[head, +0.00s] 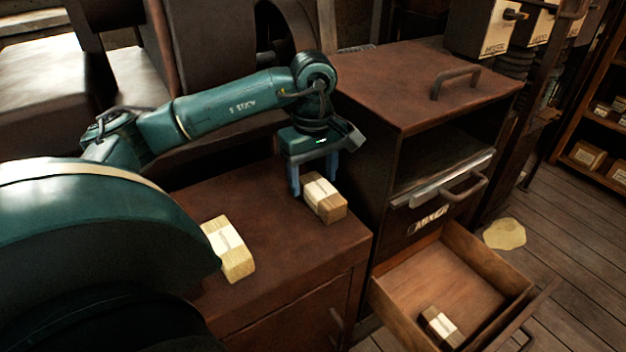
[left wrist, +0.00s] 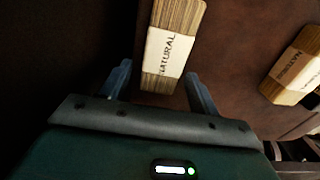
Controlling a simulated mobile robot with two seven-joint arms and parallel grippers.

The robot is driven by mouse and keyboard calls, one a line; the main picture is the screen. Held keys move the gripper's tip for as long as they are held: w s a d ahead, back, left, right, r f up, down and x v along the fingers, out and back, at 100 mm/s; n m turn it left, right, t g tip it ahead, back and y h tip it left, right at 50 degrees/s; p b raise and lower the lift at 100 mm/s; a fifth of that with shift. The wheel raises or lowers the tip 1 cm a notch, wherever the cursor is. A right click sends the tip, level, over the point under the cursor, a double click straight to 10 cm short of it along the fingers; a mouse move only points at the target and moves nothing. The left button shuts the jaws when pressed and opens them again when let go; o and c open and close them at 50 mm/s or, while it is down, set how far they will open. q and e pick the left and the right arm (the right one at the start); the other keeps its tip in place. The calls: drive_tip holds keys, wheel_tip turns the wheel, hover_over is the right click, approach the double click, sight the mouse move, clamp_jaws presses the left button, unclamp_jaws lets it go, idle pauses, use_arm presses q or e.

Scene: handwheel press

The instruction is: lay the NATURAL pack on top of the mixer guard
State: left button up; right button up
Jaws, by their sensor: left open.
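The NATURAL pack (head: 325,199), a light wooden block with a white paper band, lies on the brown cabinet top. In the left wrist view the band of this pack (left wrist: 164,54) reads NATURAL. My left gripper (head: 314,180) is open just above the pack. Its fingers (left wrist: 160,78) stand on either side of the pack's near end; I cannot tell whether they touch it. The brown housing marked MIXER (head: 428,219) stands to the right, with a flat top (head: 405,85) and a handle on it. My right gripper is not in view.
A second banded pack (head: 231,248) lies on the cabinet top to the left; its label is hard to read in the left wrist view (left wrist: 295,68). An open drawer (head: 425,282) below the housing holds another pack (head: 441,327). The housing's flat top is clear apart from its handle (head: 455,80).

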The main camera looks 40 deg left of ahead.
sight(313, 180)
use_arm(q)
wheel_tip(313, 180, up, 11)
drive_tip(key=p, duration=0.1)
drive_tip(key=shift+f, duration=0.2)
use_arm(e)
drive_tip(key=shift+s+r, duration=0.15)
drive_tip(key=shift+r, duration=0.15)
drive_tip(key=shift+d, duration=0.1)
